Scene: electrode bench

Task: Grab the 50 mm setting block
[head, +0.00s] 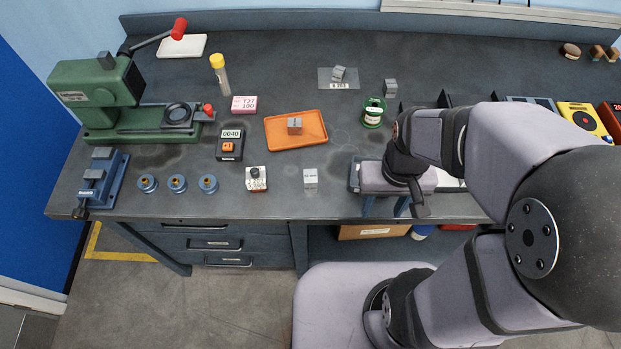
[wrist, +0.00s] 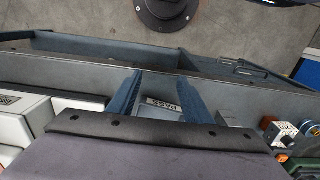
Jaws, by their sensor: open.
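Several small grey blocks stand on the bench in the head view, and I cannot read which is the 50 mm one. One block (head: 294,126) is on the orange tray (head: 283,143). A paler, taller block (head: 310,180) stands near the front edge. Another block (head: 339,73) sits on a labelled plate at the back, and one more (head: 390,88) stands to its right. My gripper (head: 384,208) is at the front edge, right of the pale block and apart from all of them. Its blue fingers are spread and empty in the wrist view (wrist: 160,78).
A green press (head: 100,95), a blue vise (head: 102,178), three blue round holders (head: 177,183), a counter (head: 230,144) and a small white box (head: 256,179) stand on the left. A green spool (head: 373,112) is near the middle.

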